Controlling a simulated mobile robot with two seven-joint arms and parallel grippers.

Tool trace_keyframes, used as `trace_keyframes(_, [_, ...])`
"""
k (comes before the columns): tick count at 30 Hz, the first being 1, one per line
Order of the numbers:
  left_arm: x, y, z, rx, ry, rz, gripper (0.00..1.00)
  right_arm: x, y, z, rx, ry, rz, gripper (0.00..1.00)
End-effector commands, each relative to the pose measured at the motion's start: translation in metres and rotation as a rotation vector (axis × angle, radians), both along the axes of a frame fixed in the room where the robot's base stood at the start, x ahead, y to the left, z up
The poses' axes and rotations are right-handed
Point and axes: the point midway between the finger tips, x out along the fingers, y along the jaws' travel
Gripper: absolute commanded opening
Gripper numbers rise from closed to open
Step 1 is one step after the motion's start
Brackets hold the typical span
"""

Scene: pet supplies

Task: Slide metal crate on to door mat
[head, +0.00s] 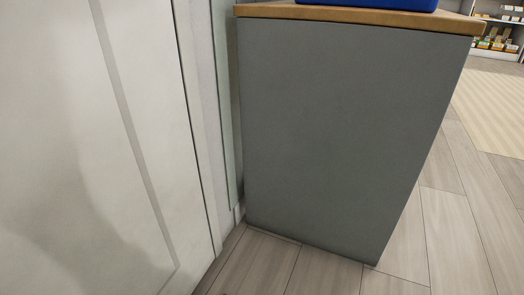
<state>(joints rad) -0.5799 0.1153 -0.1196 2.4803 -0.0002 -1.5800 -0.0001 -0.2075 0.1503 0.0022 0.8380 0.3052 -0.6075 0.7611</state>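No metal crate shows in the head view. A pale beige striped mat (493,108) lies flat on the floor at the right edge, partly cut off by the frame; I cannot tell whether it is the door mat. Neither of my grippers is in the picture.
A grey cabinet (340,140) with a wooden top (365,17) stands close in front, with a blue object (375,3) on it, cut off above. A white panelled door or wall (80,150) fills the left. Stocked shelves (500,35) stand far right. Wood floor (450,225) is clear at right.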

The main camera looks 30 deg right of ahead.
Motion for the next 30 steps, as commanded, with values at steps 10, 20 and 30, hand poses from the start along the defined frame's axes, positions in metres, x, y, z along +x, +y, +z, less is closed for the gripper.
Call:
trace_keyframes(10, [-0.0002, 0.0021, 0.0, 0.008, 0.0, -0.006, 0.59, -0.0004, 0.0018, -0.0003, 0.003, 0.001, 0.001, 0.0])
trace_keyframes(20, [-0.0002, 0.002, 0.0, 0.008, 0.001, -0.006, 0.59, -0.0006, 0.0012, -0.0002, 0.002, 0.001, 0.001, 0.34])
trace_keyframes(30, [-0.0003, 0.0011, 0.001, 0.005, 0.0, -0.004, 0.59, -0.0005, 0.0006, 0.0009, 0.001, 0.001, 0.001, 0.41])
